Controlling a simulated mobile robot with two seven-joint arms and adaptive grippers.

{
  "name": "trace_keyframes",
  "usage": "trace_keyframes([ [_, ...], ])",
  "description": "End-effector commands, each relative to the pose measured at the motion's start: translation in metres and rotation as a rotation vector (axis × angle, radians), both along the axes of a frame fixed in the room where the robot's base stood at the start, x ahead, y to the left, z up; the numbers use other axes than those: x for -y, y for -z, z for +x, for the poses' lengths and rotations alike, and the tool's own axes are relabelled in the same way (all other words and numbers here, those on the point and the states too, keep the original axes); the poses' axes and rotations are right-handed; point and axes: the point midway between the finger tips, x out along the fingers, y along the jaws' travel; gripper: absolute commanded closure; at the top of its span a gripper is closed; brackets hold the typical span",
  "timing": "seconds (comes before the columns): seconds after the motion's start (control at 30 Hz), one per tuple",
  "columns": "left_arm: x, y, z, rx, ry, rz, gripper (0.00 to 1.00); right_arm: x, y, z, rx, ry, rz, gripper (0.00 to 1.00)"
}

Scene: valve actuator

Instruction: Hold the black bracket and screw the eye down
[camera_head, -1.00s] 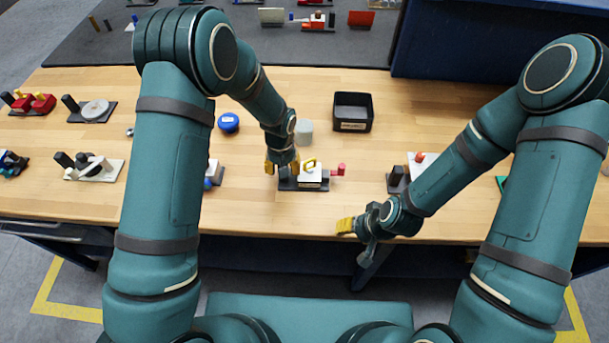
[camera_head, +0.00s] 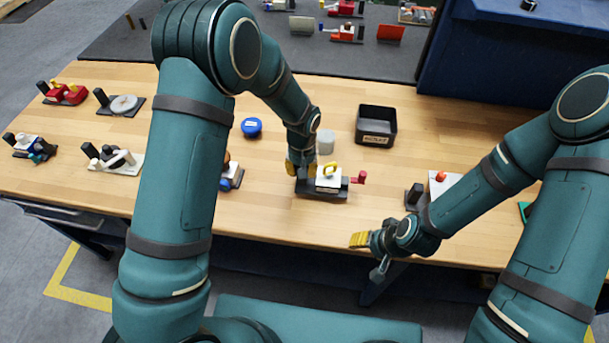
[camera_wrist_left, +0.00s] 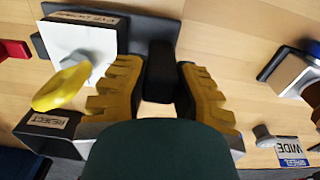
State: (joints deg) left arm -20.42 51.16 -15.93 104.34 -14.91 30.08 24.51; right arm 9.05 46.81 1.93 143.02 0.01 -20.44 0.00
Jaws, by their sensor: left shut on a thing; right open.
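The valve fixture stands near the middle of the table, with a white block (camera_head: 327,183) on a dark base (camera_head: 322,193). A yellow eye (camera_head: 331,169) stands on top of the white block; it shows large in the left wrist view (camera_wrist_left: 62,88). My left gripper (camera_head: 299,170) is shut on the black bracket (camera_wrist_left: 160,75), a dark upright post at the fixture's left end, with a yellow finger on each side. My right gripper (camera_head: 361,240) is open and empty, over the table's front edge, right of and nearer than the fixture.
A black reject bin (camera_head: 376,125), a pale cylinder (camera_head: 325,142) and a blue round thing (camera_head: 251,127) stand behind. Other fixtures stand left and right (camera_head: 438,185). The table between the fixture and my right gripper is clear.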

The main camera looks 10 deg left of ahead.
Motion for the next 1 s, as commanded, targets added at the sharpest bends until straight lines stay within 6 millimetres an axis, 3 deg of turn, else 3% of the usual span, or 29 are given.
trace_keyframes([
  [0.2,0.001,-0.044,0.002,0.007,0.0,-0.003,1.0,0.0,0.0,0.0,0.0,0.0,0.0,0.48],
  [0.33,0.0,-0.057,0.001,0.005,-0.001,-0.002,1.0,0.0,0.0,0.0,0.0,0.0,0.0,0.48],
  [0.7,0.0,-0.003,0.001,0.004,-0.001,-0.021,1.0,0.0,0.0,0.0,0.0,0.0,0.0,0.48],
  [1.0,0.0,0.009,0.001,0.006,-0.001,-0.023,1.0,0.0,0.0,0.0,0.0,0.0,0.0,0.48],
])
